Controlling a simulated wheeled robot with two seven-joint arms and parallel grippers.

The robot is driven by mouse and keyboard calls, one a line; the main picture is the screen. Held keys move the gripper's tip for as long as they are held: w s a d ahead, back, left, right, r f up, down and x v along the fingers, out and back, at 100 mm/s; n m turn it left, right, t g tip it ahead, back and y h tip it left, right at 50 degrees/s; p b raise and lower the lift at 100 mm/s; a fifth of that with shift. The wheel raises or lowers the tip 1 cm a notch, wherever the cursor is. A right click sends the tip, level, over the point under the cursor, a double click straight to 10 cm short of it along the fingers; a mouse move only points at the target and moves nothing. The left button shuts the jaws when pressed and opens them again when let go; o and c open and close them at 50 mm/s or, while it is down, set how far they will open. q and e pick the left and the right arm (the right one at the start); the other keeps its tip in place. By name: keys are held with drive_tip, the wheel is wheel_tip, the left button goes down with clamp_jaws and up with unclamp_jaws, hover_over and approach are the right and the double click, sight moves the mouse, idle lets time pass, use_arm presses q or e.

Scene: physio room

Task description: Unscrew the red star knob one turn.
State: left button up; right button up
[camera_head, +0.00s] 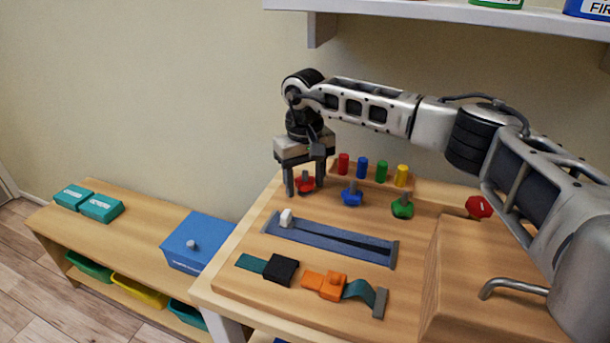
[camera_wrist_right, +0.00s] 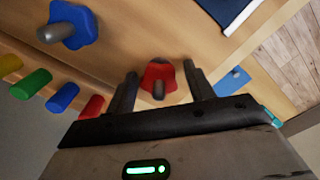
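The red star knob (camera_head: 305,184) sits on a threaded post on the wooden board, at the left end of a row with a blue star knob (camera_head: 352,195) and a green star knob (camera_head: 402,207). My right gripper (camera_head: 304,182) points down over the red knob with its fingers open on both sides. In the right wrist view the red knob (camera_wrist_right: 158,78) lies between the two fingertips (camera_wrist_right: 160,86), with gaps visible on both sides. The grey post shows at its middle. My left gripper is not in view.
Red, blue, green and yellow pegs (camera_head: 372,169) stand close behind the knobs. A zipper strip (camera_head: 330,238) and an orange buckle (camera_head: 325,284) lie in front. A red octagonal knob (camera_head: 479,207) and a bent metal handle (camera_head: 510,288) are at the right. A shelf (camera_head: 440,12) hangs above.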

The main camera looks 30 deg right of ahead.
sight(304, 180)
drive_tip(key=shift+w+r, duration=0.1)
drive_tip(key=shift+r, duration=0.1)
drive_tip(key=shift+r, duration=0.15)
wheel_tip(304, 180, up, 7)
drive_tip(key=shift+r, duration=0.1)
idle(0.3)
